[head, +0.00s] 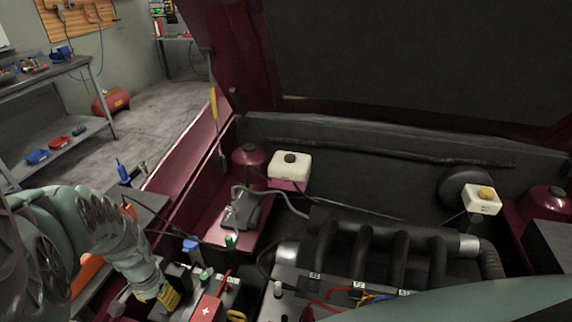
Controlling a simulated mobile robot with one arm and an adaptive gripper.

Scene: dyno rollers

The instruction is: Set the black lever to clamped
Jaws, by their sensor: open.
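My gripper (156,291) is at the lower left, at the end of my grey-green arm, pointing down over the battery area at the front left of the engine bay. It is open, and its fingertips are hard to make out beside a small yellow-and-black part (169,297). A red cover with a white cross (206,309) lies just right of it. I cannot pick out the black lever with certainty; it may be hidden by my arm or too small to tell. Whether the gripper touches anything is unclear.
A ribbed black engine manifold (365,250) fills the middle right. A white reservoir with a black cap (290,167) and one with a yellow cap (482,199) stand behind. A blue cap (191,245) and cables are near my gripper. The raised hood (420,60) hangs above.

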